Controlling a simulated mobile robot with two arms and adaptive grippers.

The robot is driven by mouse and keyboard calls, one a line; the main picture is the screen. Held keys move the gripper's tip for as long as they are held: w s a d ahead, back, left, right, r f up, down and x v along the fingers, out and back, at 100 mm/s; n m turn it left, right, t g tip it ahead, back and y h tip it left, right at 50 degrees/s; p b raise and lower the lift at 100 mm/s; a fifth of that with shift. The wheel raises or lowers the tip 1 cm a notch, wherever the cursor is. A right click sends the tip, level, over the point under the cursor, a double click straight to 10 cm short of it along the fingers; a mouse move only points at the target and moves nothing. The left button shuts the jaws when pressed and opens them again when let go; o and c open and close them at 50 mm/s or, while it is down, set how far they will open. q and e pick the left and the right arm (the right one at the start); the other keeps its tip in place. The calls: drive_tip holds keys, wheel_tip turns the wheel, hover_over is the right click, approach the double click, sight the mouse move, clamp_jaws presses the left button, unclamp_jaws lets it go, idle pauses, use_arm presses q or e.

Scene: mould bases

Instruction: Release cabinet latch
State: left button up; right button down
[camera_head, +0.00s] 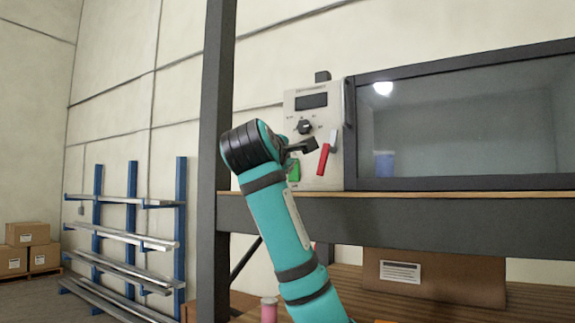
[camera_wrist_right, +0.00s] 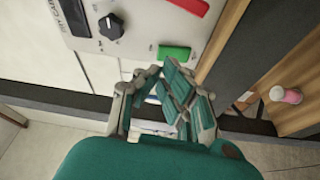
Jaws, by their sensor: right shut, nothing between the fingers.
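The cabinet's pale control panel (camera_head: 330,118) stands on a shelf, left of a dark-framed glass door (camera_head: 460,120). It carries a tilted red lever (camera_head: 323,159), which shows partly at the top edge of the wrist view (camera_wrist_right: 190,5). Which part is the latch is not clear. My left gripper is out of view.
A dark knob (camera_head: 304,127) and display (camera_head: 311,101) sit higher on the panel. A dark upright post (camera_head: 214,150) stands left of the panel. A cardboard box (camera_head: 435,277) and a pink spool-like item (camera_head: 269,309) are on the lower wooden shelf.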

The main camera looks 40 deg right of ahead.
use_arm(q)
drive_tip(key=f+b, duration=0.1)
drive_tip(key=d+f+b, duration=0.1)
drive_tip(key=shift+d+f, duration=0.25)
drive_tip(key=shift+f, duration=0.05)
use_arm(e)
drive_tip(key=v, duration=0.4)
drive_tip(key=shift+s+f, duration=0.15)
drive_tip(key=shift+s, duration=0.35)
drive_tip(key=shift+a, duration=0.15)
